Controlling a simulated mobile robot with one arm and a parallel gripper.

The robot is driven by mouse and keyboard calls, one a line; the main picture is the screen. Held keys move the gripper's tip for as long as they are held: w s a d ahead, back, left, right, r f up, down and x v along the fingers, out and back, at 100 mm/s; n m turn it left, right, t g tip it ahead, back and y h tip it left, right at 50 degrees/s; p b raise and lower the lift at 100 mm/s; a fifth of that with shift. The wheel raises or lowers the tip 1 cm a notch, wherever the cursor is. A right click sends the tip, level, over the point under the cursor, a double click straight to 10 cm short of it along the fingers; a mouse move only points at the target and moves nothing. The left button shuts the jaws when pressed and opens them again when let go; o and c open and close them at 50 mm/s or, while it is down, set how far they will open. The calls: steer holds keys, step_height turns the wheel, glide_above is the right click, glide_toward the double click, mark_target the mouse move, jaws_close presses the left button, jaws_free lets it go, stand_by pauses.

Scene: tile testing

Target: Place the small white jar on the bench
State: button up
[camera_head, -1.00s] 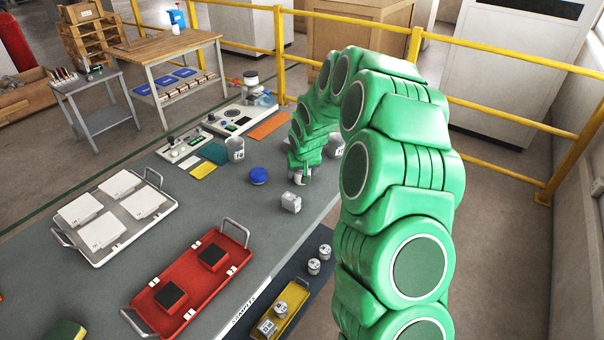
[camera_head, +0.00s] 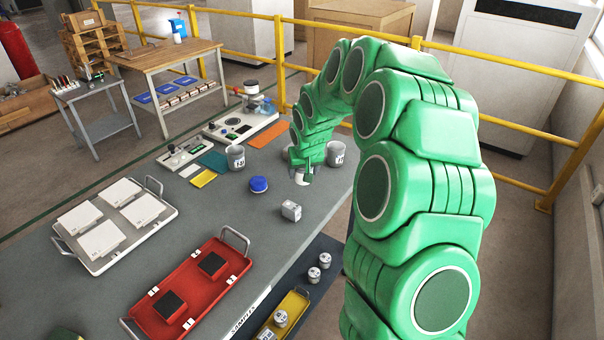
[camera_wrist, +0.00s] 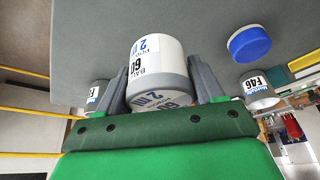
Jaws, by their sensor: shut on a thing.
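My gripper (camera_head: 303,179) is shut on a small white jar (camera_head: 301,177) with a grey band. It is over the grey bench (camera_head: 215,208), near the bench's right edge. In the wrist view the jar (camera_wrist: 155,60) sits between the two grey fingers of my gripper (camera_wrist: 168,85). Its label reads "BALL", "60" and "2 mm". The bench surface (camera_wrist: 190,20) lies behind it. I cannot tell whether the jar's base touches the bench. My fingers partly hide the jar in the head view.
A blue round lid (camera_head: 258,184), a small white-grey container (camera_head: 291,211) and two grey cups (camera_head: 235,157) (camera_head: 336,154) stand near the gripper. A red tray (camera_head: 190,287) and a tray of white tiles (camera_head: 112,225) lie left. Yellow rails (camera_head: 500,117) run behind.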

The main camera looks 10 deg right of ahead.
mark_target(305, 169)
steer(key=v, duration=0.2)
steer(key=s+v, duration=0.1)
steer(key=v, duration=0.1)
steer(key=s+r, duration=0.3)
steer(key=s, duration=0.6)
steer(key=shift+r, duration=0.3)
steer(key=shift+s, duration=0.1)
steer(key=shift+a, duration=0.1)
